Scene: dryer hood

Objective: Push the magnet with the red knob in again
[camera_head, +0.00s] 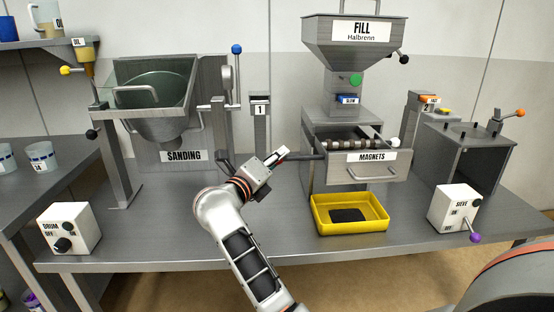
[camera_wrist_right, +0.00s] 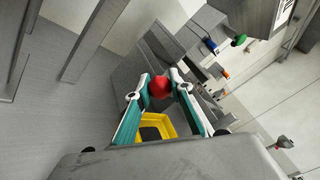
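The magnets drawer (camera_head: 365,157) sits under the FILL hopper, with striped magnet rods (camera_head: 345,144) visible inside. A dark stem (camera_head: 308,157) sticks out of its left side towards my right gripper (camera_head: 284,153). The red knob (camera_wrist_right: 160,88) shows in the right wrist view between the two fingertips of my right gripper (camera_wrist_right: 161,75). It fills most of the gap, and I cannot tell whether both fingers touch it. In the head view the knob is hidden at the gripper. My left gripper is not in view.
A yellow tray (camera_head: 322,226) stands below the drawer, near the table's front edge. The sanding drum (camera_head: 158,110) is to the left, with a post labelled 1 (camera_head: 260,108) between. The table front between the drum switch box (camera_head: 70,228) and my arm is clear.

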